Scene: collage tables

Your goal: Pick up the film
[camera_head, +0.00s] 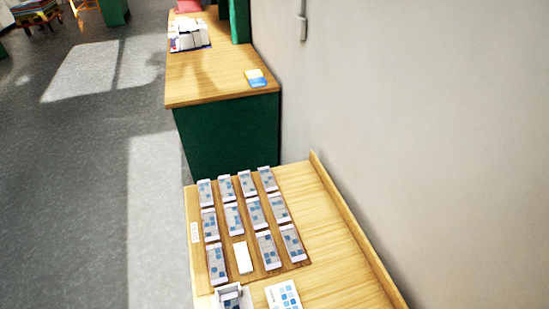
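I cannot tell for certain which thing is the film. Several small greyish pieces with blue squares, such as one at the front left (217,266) and one at the front right (293,243), lie in rows on a brown board (301,263) on the near wooden table (335,262). A plain white piece (243,258) lies among them in the front row. A small white open box (219,291) with a blue-patterned piece in it and a white card with blue squares (283,296) lie at the bottom edge, partly cut off. Neither gripper shows.
A raised wooden edge (355,228) runs along the near table by the wall. A green cabinet with a wooden top (205,88) stands behind, with a yellow and blue packet (256,78) and a white stack (188,36) on it. The grey floor (65,200) at left is clear.

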